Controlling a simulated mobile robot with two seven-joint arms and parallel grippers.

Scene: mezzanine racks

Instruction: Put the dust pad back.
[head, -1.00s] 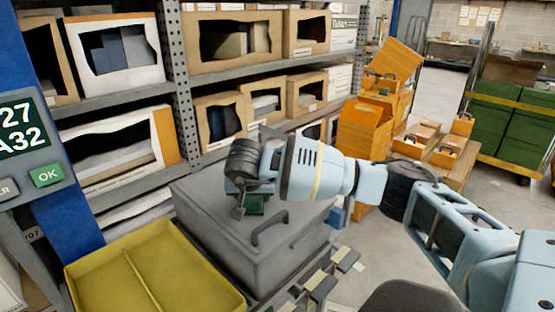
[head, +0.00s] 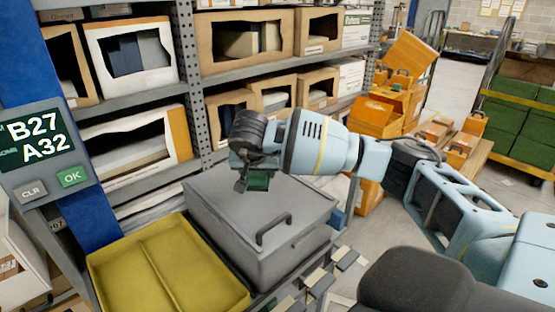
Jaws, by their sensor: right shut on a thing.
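My right gripper (head: 247,184) comes in from the right and hangs over the grey lidded box (head: 300,214). It is shut on a small dark green block, seemingly the dust pad (head: 259,181). The block shows just below the jaws, partly hidden by them. It looks held above the box lid, though the size of the gap is hard to tell. My left gripper is not in view.
A yellow divided tray (head: 147,262) stands left of the grey box. Behind are shelves with open-fronted cartons (head: 128,57). A panel (head: 42,146) reads B27, A32. Orange boxes (head: 375,117) stand at the back right, green crates (head: 515,120) beyond.

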